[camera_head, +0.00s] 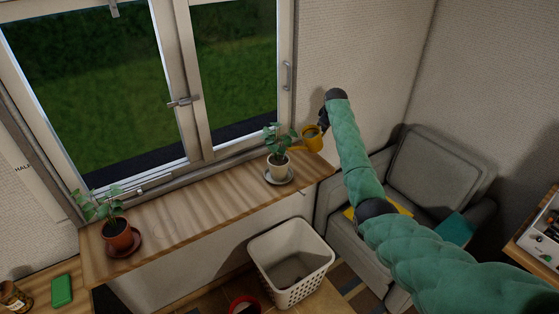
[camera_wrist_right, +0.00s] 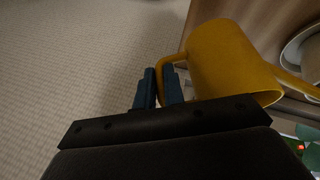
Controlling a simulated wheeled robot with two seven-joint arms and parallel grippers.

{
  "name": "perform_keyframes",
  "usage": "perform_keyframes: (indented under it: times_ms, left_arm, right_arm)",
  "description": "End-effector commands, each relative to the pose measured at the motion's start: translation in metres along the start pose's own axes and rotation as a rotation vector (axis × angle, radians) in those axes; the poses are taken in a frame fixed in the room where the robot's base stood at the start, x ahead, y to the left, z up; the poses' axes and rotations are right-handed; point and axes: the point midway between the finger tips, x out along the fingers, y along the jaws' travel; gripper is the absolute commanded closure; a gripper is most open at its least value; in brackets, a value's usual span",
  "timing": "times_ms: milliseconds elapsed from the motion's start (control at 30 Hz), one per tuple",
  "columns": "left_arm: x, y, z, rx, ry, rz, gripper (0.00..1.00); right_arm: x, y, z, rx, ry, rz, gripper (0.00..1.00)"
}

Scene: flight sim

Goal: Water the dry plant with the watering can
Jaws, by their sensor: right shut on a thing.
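My right gripper (camera_head: 323,119) is shut on the handle of the yellow watering can (camera_head: 312,141), held beside the right end of the window sill. In the right wrist view the fingers (camera_wrist_right: 158,85) close around the handle of the can (camera_wrist_right: 230,60). The can's spout points left, close to the plant in the white pot (camera_head: 279,167), which stands on a grey saucer. I cannot tell whether water is flowing. A second plant, in a terracotta pot (camera_head: 117,236), stands on a brown saucer at the sill's left end. I cannot tell which soil is dry. My left gripper is out of view.
The wooden sill (camera_head: 200,206) is clear between the two pots. A white laundry basket (camera_head: 293,285) stands below it. A grey armchair (camera_head: 436,165) is at the right. A green box (camera_head: 62,290) and a jar (camera_head: 14,296) are at the lower left.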

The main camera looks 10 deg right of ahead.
Motion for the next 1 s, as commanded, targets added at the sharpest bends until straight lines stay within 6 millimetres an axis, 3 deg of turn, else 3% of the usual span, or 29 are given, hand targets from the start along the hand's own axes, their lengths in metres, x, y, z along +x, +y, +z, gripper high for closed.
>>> perform_keyframes:
  times_ms: [1000]
  left_arm:
    - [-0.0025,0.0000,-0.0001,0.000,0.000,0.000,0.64]
  right_arm:
    - [-0.0081,-0.0016,-0.0044,-0.013,-0.005,0.030,1.00]
